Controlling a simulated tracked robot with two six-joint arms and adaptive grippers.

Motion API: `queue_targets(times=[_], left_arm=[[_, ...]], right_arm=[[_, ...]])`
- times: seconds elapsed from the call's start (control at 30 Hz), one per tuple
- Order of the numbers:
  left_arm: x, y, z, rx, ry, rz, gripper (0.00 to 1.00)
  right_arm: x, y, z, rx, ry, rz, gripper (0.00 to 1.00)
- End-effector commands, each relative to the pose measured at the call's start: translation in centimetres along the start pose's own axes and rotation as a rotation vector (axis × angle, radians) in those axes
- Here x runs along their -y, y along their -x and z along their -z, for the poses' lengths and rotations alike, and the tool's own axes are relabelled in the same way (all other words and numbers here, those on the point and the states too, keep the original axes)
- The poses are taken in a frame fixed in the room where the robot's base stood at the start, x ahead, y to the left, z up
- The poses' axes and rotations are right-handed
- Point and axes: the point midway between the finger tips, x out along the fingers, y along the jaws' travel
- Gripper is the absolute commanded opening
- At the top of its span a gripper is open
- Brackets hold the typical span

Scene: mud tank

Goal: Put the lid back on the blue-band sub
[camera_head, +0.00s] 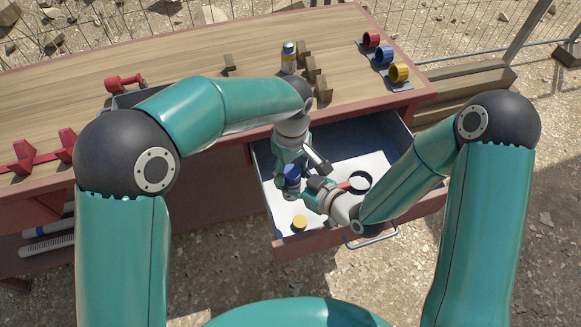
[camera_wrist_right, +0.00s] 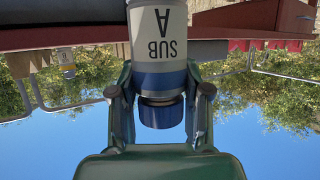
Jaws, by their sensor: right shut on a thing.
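The blue-band sub (camera_wrist_right: 160,52), a white cylinder lettered SUB A, fills the top middle of the right wrist view, which is upside down. The blue lid (camera_wrist_right: 160,112) sits at its dark neck; I cannot tell whether it is seated. My right gripper (camera_wrist_right: 160,95) is shut on the lid, one finger on each side. In the head view the blue lid (camera_head: 292,172) shows over the open drawer, with my right gripper (camera_head: 303,188) beside it. My left gripper (camera_head: 288,160) points down close by; its fingers are mostly hidden.
On the bench, another sub (camera_head: 288,58) stands near wooden blocks (camera_head: 315,80). Red, blue and yellow rings (camera_head: 384,56) stand at right.

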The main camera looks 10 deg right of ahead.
Motion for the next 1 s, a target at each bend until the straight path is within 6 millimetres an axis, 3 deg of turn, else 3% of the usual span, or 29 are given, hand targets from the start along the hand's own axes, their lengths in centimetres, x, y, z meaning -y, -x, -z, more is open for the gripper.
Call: queue_targets(times=[0.37, 0.7, 1.0], left_arm=[[0.0, 0.3, 0.0, -0.001, 0.000, -0.001, 0.69], [-0.1, 4.1, 0.0, -0.001, 0.000, -0.002, 0.69], [0.0, 4.5, 0.0, 0.000, 0.000, 0.000, 0.69]], right_arm=[[0.0, 0.0, 0.1, -0.003, 0.001, -0.001, 0.00], [0.0, 0.0, 0.1, -0.003, 0.001, -0.001, 0.00], [0.0, 0.0, 0.1, -0.003, 0.001, -0.001, 0.00]])
